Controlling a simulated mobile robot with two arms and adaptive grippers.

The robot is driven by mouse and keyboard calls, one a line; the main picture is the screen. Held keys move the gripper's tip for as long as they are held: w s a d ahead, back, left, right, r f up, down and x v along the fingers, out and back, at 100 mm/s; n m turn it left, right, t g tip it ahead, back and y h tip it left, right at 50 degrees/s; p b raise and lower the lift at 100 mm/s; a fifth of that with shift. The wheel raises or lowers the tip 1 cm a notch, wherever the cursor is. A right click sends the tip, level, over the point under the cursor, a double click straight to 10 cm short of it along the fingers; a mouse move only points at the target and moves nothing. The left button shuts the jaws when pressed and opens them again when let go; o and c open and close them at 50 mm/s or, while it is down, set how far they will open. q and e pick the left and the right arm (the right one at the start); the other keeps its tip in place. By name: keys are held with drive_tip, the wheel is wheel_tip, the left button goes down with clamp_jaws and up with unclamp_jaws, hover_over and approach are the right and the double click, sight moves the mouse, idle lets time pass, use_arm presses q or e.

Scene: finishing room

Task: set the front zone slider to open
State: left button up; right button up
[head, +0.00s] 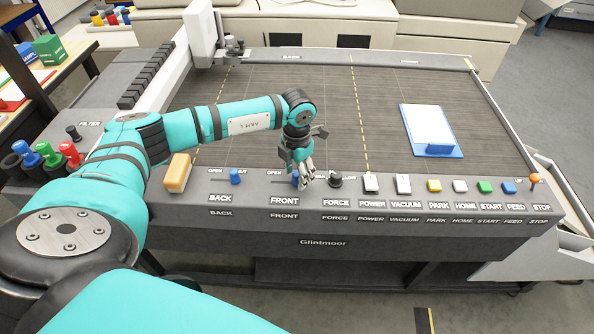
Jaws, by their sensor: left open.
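The front zone slider (295,180) is a small blue knob above the FRONT label on the machine's grey control panel. It stands right of its OPEN mark, and my gripper partly hides it. The other end of its track and any mark there are hidden. My left gripper (307,180) points down at the panel, open, with its fingers right beside the blue knob. I cannot tell whether they touch it. My right gripper is out of view.
The blue back slider (235,176) stands left, at the SHUT side. A dark force knob (335,180) is close on the right, then several switches and buttons. A tan block (177,172) lies at the panel's left end. A blue board with a white sheet (428,131) lies on the bed.

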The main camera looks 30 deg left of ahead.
use_arm(q)
drive_tip(key=shift+f, duration=0.3)
clamp_jaws()
idle(0.3)
